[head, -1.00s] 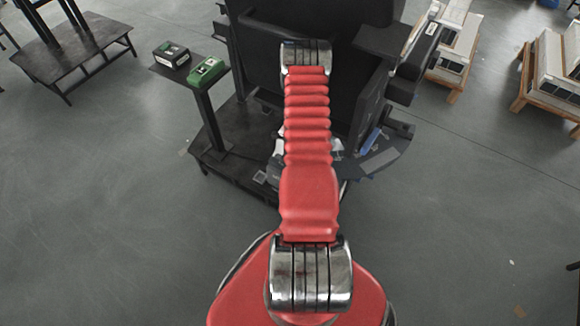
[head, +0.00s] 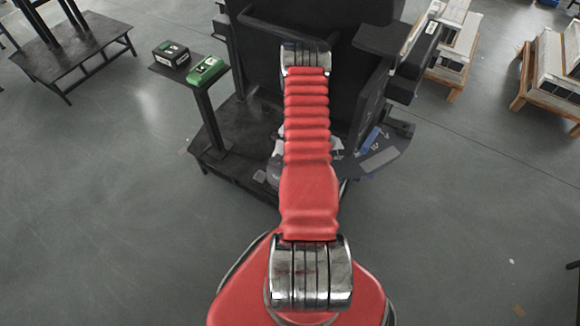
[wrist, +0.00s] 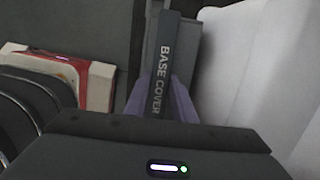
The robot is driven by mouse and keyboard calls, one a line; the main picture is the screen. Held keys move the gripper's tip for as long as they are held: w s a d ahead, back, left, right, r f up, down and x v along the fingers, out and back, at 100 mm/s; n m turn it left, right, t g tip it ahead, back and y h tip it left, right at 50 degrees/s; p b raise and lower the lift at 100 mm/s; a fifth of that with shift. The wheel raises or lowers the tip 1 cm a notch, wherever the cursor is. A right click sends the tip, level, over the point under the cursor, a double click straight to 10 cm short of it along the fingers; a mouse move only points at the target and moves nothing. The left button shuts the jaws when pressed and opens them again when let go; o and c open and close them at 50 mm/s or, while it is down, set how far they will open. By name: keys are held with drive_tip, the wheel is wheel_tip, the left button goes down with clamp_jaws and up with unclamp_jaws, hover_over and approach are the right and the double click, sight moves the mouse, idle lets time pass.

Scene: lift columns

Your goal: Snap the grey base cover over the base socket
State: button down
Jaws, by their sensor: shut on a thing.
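The base cover (wrist: 166,68) is a dark grey bar with "BASE COVER" in pale letters along it. It stands roughly upright in the middle of the wrist view. My gripper (wrist: 160,97) is shut on it, with a purple-grey finger on each side. In the head view my own red arm hides the gripper and the cover. I cannot make out the base socket in either view.
In the wrist view a large white surface (wrist: 270,75) stands close on the right, and a red and cream block (wrist: 88,78) is at left. The head view shows a tall dark column structure (head: 355,85) and a side stand with a green box (head: 207,71).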

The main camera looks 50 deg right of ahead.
idle(0.6)
drive_tip(key=c, duration=1.4)
unclamp_jaws()
drive_tip(key=shift+o, duration=0.3)
drive_tip(key=o, duration=0.4)
